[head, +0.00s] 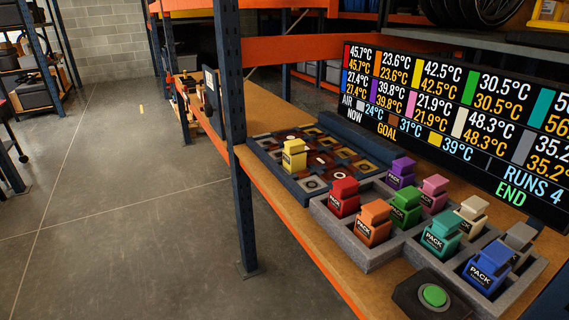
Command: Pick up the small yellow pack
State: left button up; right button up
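The small yellow pack (293,156) stands upright on the dark board (278,184) with patterned square cells, toward its left side. It is the only pack on that board. The board lies on the wooden shelf, left of the grey tray. Neither of my grippers shows in the head view, so whether they are open or shut is hidden.
A grey tray (367,254) holds several other coloured packs. A green button (434,295) on a dark box sits at the front. A screen (460,110) with temperatures stands behind. A blue rack post (236,140) rises at the shelf's front edge. Open floor (120,220) lies left.

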aim_at(294, 158)
jog(key=z, duration=0.65)
jog(key=i+j+z, duration=0.1)
jog(key=j+z, duration=0.85)
